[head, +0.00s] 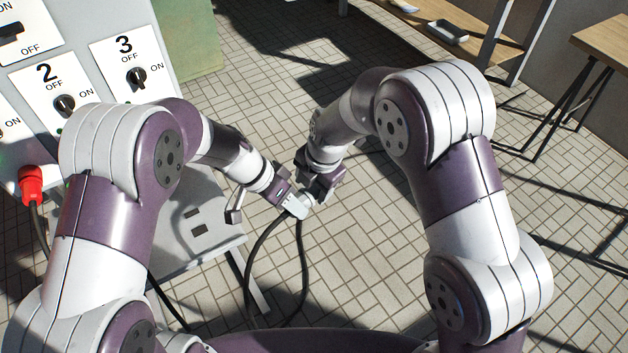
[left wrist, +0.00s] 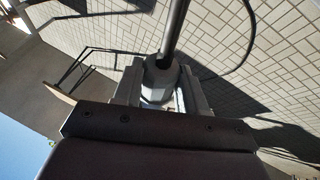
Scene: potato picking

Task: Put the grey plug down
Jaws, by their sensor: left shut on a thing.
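The grey plug (head: 298,206) is held in the air in front of me, above the tiled floor, with a black cable (head: 300,262) hanging from it in a loop. My left gripper (head: 287,197) is shut on it. In the left wrist view the plug (left wrist: 160,82) sits between the left fingers, with its cable running out of its end. My right gripper (head: 318,186) is right beside the plug, close to the left gripper. Its fingers are dark and small, and I cannot tell whether they are open or touch the plug.
A grey panel with numbered switches (head: 135,78) stands at the left, with a red plug (head: 31,184) at its lower part. A grey shelf-like surface (head: 190,245) juts out below it. A wooden bench holds a grey tray (head: 447,32) at the back right. The floor between is clear.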

